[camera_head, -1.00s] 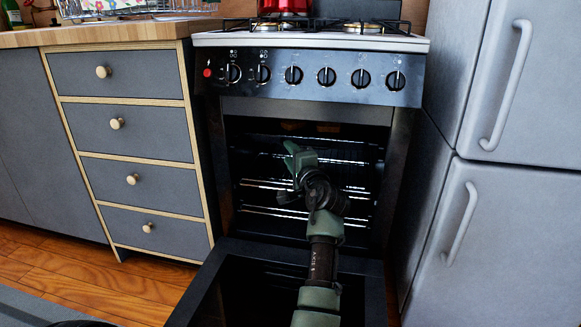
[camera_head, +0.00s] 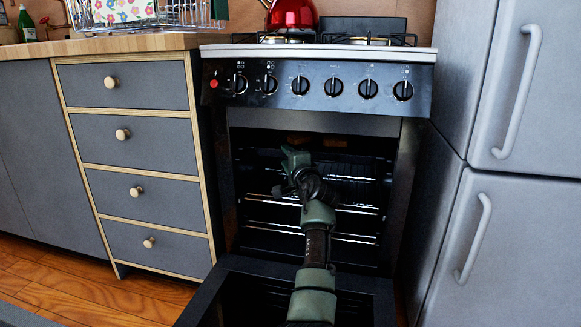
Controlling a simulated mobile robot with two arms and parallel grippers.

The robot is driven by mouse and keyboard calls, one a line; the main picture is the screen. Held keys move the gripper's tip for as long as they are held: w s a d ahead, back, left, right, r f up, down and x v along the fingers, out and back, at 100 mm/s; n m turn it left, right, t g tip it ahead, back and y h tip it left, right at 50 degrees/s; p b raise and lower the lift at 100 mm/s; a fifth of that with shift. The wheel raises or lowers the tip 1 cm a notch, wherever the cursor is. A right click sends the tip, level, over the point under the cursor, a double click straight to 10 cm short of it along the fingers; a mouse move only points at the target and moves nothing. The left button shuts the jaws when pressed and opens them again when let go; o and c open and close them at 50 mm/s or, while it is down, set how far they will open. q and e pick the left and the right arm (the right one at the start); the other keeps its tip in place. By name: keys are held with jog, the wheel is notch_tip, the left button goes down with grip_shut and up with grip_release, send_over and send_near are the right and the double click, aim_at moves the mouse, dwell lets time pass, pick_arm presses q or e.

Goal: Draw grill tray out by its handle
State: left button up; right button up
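The oven (camera_head: 320,122) stands open, with its door (camera_head: 215,282) folded down in front. Several wire racks (camera_head: 350,208) cross the dark inside. I cannot make out the grill tray or its handle clearly in the shadow of the upper part.
A grey fridge (camera_head: 520,245) stands close on the right. A drawer cabinet (camera_head: 135,140) stands on the left. A red kettle (camera_head: 291,14) sits on the hob above a row of knobs. Some wooden floor (camera_head: 100,295) is clear at the lower left.

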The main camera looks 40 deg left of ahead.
pick_arm(q)
grip_shut()
jog(key=shift+f, duration=0.25)
dwell(1.3)
